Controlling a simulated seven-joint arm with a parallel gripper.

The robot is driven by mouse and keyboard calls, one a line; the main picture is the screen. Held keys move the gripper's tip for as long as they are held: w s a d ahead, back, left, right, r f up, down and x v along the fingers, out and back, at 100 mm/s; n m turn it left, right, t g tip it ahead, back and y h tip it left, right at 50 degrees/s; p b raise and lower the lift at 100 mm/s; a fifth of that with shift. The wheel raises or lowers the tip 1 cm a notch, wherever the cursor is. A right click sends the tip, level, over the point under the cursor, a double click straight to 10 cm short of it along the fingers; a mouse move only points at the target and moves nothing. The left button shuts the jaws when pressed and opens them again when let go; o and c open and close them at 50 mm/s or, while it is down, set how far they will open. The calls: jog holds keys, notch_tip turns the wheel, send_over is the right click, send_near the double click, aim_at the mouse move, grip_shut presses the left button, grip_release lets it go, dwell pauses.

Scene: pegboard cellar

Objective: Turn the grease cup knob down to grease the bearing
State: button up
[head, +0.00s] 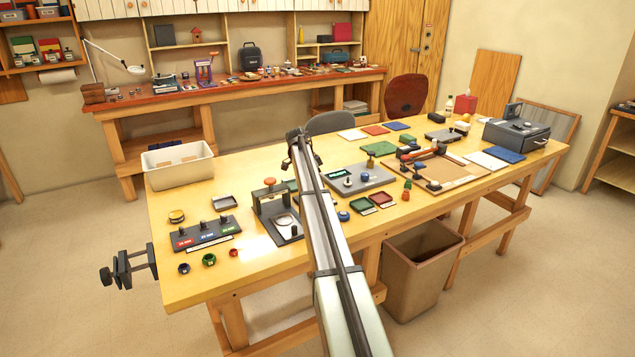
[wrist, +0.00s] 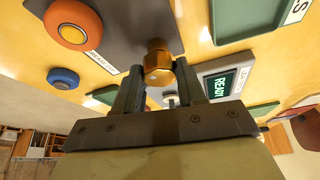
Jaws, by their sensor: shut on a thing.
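In the wrist view, a brass grease cup knob (wrist: 158,62) stands on a dark grey plate (wrist: 115,22). My gripper (wrist: 158,78) has its two dark fingers on either side of the knob, shut on it. In the head view, the grey plate (head: 375,182) sits mid-bench, just right of my arm.
A blue round part (wrist: 62,78) and a green tray (wrist: 245,25) are near the plate. A labelled knob panel (head: 205,233) is at left.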

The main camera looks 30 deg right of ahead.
jog(key=shift+w+m+g+y, duration=0.1)
jog(key=shift+m+g+y, duration=0.2)
jog(key=shift+m, duration=0.8)
jog(key=shift+w+m+g+y, duration=0.1)
jog(key=shift+m+g, duration=0.3)
jog(key=shift+m, duration=0.7)
jog(key=o, duration=1.1)
jog(key=shift+c, duration=0.2)
jog(key=v, duration=1.3)
jog(key=shift+w+r, duration=0.15)
jog(key=shift+r, duration=0.2)
jog(key=shift+a, duration=0.1)
